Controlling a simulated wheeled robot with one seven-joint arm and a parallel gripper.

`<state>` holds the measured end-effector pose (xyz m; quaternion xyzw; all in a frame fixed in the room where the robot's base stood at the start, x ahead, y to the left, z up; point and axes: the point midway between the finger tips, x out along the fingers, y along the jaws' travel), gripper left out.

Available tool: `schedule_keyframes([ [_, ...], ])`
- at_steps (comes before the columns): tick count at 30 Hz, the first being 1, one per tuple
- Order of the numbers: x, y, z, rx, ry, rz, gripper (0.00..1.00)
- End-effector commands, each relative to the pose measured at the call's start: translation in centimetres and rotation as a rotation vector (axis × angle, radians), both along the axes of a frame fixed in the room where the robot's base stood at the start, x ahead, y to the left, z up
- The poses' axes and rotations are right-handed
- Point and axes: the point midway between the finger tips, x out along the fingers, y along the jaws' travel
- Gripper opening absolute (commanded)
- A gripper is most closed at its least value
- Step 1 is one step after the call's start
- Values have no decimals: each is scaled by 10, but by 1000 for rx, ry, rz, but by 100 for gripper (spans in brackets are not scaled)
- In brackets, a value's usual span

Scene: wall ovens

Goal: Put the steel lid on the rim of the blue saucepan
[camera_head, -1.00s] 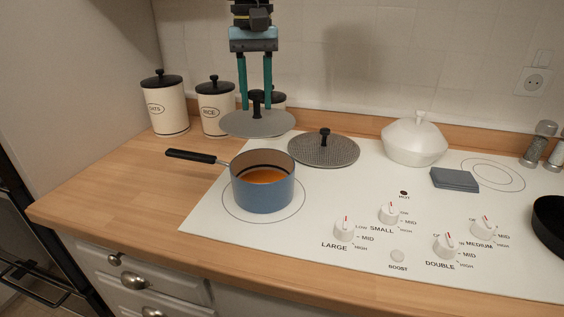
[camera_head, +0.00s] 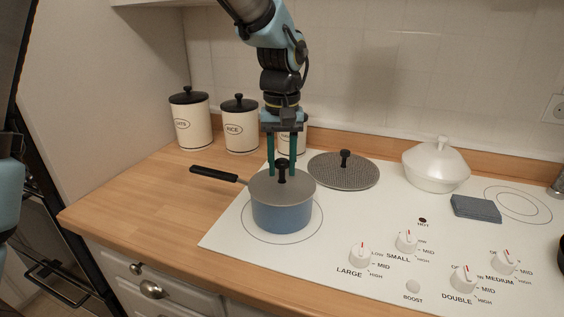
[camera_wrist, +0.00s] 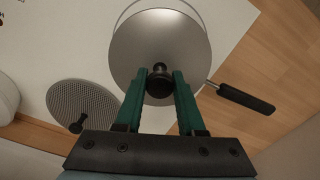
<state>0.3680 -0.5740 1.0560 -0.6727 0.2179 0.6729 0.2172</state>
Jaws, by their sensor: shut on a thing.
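The steel lid (camera_head: 296,186) is a flat grey disc with a black knob. It lies level over the top of the blue saucepan (camera_head: 283,216) and hides its inside; any small gap at the rim cannot be told. The saucepan stands on the front left cooking ring with its black handle (camera_head: 214,174) to the left. My gripper (camera_head: 282,172) is above the lid, shut on its knob. In the wrist view my gripper (camera_wrist: 160,80) has the knob between its green fingers, and the lid (camera_wrist: 150,40) covers the pan.
A perforated dark lid (camera_head: 343,173) with a black knob lies behind the saucepan to the right. A white lidded pot (camera_head: 436,168) and a grey-blue block (camera_head: 475,208) are farther right. Cream canisters (camera_head: 240,128) stand by the wall. Control knobs (camera_head: 360,254) are in front.

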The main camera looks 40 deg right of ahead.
Motion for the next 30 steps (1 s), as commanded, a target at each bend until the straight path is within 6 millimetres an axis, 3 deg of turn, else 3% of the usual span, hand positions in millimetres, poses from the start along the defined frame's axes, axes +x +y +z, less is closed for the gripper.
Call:
schedule_keyframes([
  [5, 0, 0, -4, 0, 0, 0, 0],
  [6, 0, 0, -3, 0, 0, 0, 43],
  [13, 0, 0, -2, 0, 0, 0, 68],
  [23, 0, 0, 3, -2, -1, 0, 68],
  [30, 1, -1, 41, -5, -4, 1, 68],
])
